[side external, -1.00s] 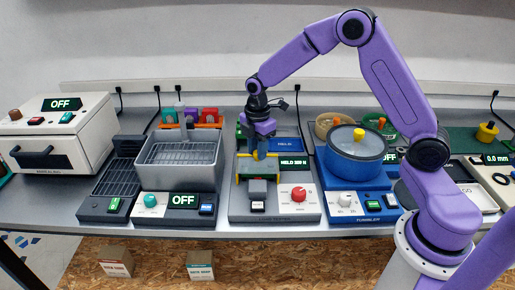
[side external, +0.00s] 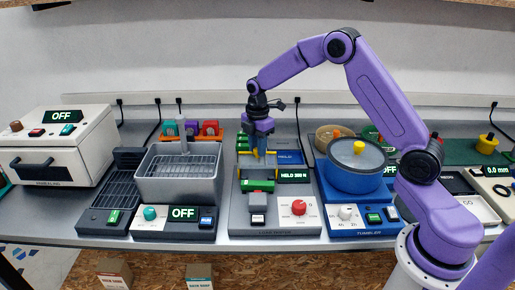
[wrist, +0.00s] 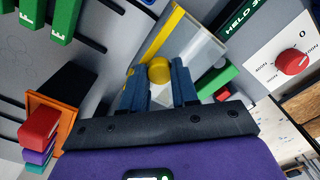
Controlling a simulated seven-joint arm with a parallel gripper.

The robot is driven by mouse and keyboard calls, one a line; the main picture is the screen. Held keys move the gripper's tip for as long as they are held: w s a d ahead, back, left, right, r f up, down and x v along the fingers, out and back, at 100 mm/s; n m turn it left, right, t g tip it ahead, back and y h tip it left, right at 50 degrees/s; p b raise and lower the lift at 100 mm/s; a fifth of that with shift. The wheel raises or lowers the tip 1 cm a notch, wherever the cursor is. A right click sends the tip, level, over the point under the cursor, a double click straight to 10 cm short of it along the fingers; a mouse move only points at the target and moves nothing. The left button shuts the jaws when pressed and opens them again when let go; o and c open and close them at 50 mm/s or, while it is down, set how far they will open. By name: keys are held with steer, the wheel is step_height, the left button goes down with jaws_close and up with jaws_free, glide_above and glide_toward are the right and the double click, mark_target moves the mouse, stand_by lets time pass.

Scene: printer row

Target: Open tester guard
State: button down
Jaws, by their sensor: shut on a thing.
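The load tester (side external: 240,212) is the grey machine in the middle, with a red knob (side external: 298,208) and a lit "HELD" display (side external: 294,176). Its guard (side external: 244,165) is a clear panel with yellow edges. It stands raised at the back of the tester, with a green part (side external: 258,186) showing in front below it. My gripper (side external: 260,155) is over the guard. In the wrist view, my gripper's blue fingers (wrist: 159,88) are shut on the guard's round yellow knob (wrist: 159,70). The clear panel (wrist: 203,45) stretches away beyond them.
A grey basket unit (side external: 180,175) stands to the left and a blue tumbler (side external: 355,172) to the right, both close to the tester. Green pieces (wrist: 65,18) lie behind it. An orange holder (wrist: 62,115) contains several coloured pieces.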

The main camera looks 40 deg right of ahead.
steer(key=c, duration=0.8)
jaws_free()
steer(key=shift+c, duration=0.2)
steer(key=shift+r, duration=0.1)
step_height(320, 180, up, 17)
steer(key=shift+r, duration=0.15)
